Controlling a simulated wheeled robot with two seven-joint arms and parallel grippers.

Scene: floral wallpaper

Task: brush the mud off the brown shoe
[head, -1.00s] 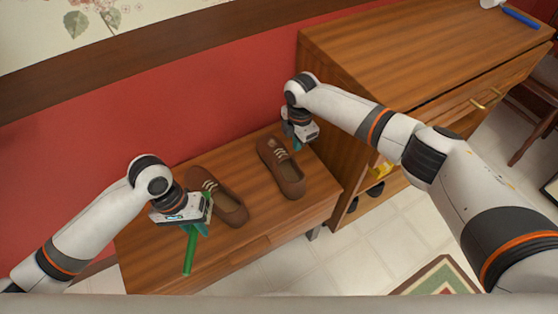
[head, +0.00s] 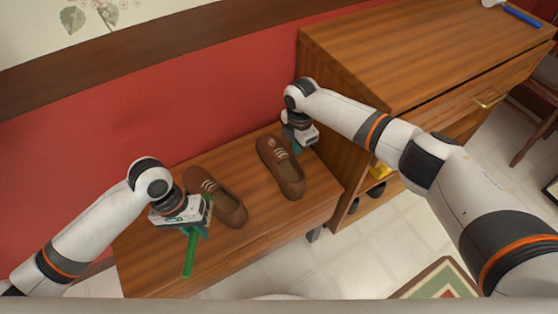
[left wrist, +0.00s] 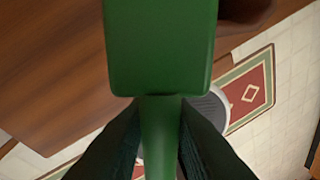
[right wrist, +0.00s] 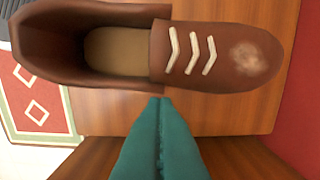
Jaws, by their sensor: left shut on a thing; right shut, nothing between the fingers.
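Two brown shoes stand on the low wooden bench, a left one (head: 228,207) and a right one (head: 287,178). The right shoe, also in the right wrist view (right wrist: 205,80), has a pale dusty patch (right wrist: 247,57) on its toe, past the white laces. My left gripper (head: 201,230) is shut on a green brush (head: 189,258), beside the left shoe's left side. The brush's green block fills the top of the left wrist view (left wrist: 160,45); its bristles are not seen. My right gripper (head: 297,148) is shut and empty, close beside the right shoe.
The bench (head: 150,262) has bare wood at its left and front. A taller wooden cabinet (head: 400,45) rises close on the right, with a blue-handled item (head: 522,15) on top. The red wall (head: 130,125) is behind. A patterned rug (head: 440,280) lies on the floor.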

